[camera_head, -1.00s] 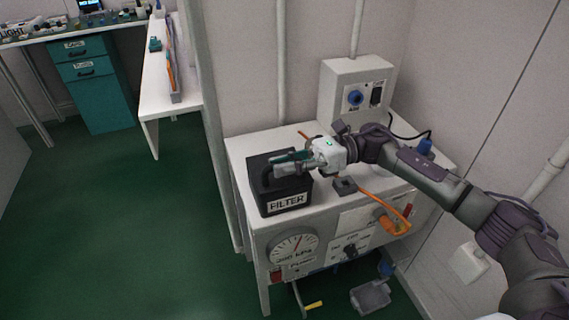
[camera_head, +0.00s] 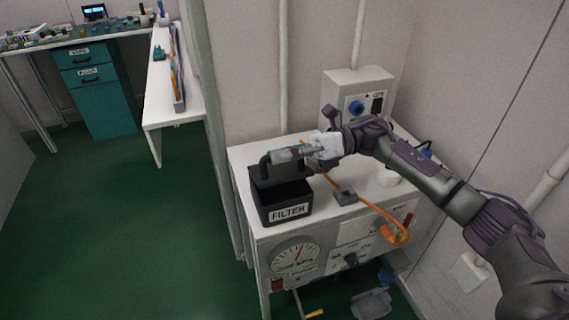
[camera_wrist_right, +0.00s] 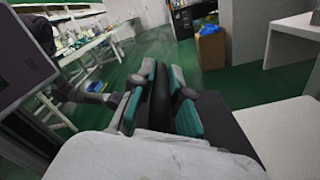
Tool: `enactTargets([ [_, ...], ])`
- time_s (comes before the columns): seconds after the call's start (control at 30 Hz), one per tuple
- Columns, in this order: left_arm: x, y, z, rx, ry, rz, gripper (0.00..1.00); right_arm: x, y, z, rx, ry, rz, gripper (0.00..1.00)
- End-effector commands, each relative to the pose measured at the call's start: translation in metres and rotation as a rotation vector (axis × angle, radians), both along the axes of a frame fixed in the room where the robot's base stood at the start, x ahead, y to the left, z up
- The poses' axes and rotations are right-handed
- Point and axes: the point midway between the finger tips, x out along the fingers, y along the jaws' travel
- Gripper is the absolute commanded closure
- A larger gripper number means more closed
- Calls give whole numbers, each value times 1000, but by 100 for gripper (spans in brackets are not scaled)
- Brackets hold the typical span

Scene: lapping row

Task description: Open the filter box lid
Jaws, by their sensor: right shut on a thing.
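The black filter box (camera_head: 268,209), with a white FILTER label on its front, stands on the white bench top. Its dark lid (camera_head: 262,177) is raised above the front rim, and the dark inside shows below it. I cannot tell whether the lid's rear edge still touches the box. My right gripper (camera_head: 284,155) is shut on the lid's black handle (camera_head: 265,164). In the right wrist view the handle (camera_wrist_right: 160,100) sits between the teal fingers of the gripper (camera_wrist_right: 160,92). My left gripper is not seen.
The white bench (camera_head: 238,160) has a pressure gauge (camera_head: 295,256) on its front. An orange cable (camera_head: 372,203) and a small grey block (camera_head: 345,196) lie right of the box. A grey-white socket unit (camera_head: 345,85) stands behind. Green floor is clear on the left.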

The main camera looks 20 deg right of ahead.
Motion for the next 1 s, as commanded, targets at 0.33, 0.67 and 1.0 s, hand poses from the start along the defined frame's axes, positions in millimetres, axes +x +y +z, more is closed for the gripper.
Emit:
enactTargets([
  [0.33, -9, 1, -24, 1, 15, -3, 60, 33, 1, 21, -9, 328, -2, 100],
  [0.67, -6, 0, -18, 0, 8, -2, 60, 68, 2, 26, -20, 643, -1, 100],
  [1.0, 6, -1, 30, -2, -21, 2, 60, 95, 3, 22, -30, 931, -1, 100],
])
